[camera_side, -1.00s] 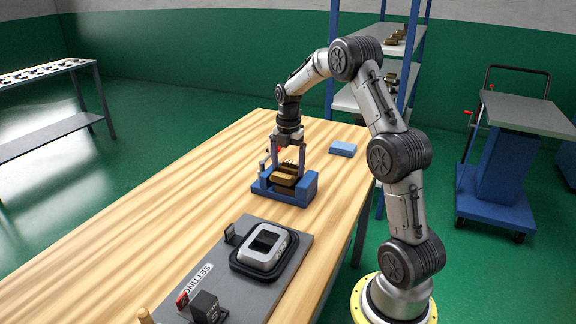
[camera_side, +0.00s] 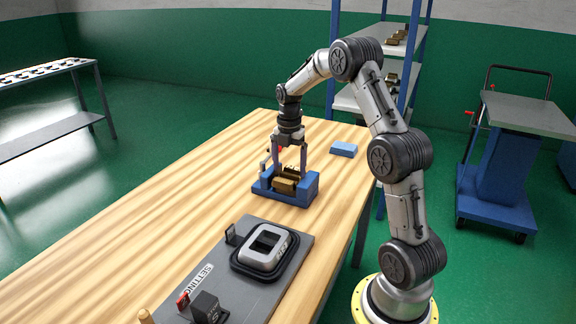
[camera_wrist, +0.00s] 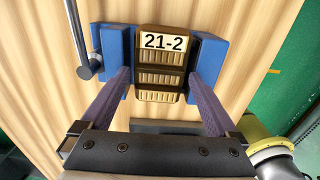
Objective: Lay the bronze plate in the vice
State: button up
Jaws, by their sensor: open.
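The blue vice (camera_side: 301,194) stands on the wooden bench, and its two blue jaws also show in the wrist view (camera_wrist: 114,50). The bronze plate (camera_side: 284,186) lies between the jaws. In the wrist view the plate (camera_wrist: 160,77) has ribbed bands and a white label reading "21-2". My gripper (camera_side: 290,174) is over the vice, pointing down. Its fingers are open, one on each side of the plate, with gaps visible in the wrist view (camera_wrist: 160,82). The plate's underside is hidden.
A grey fixture board (camera_side: 215,262) with a black-and-silver square part (camera_side: 265,248) lies nearer the camera. A light blue block (camera_side: 343,150) lies behind the vice at right. The vice's bar handle (camera_wrist: 86,70) sticks out at left. The bench left of the vice is clear.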

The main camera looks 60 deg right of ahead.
jog(key=shift+r, duration=1.3)
jog(key=shift+r, duration=2)
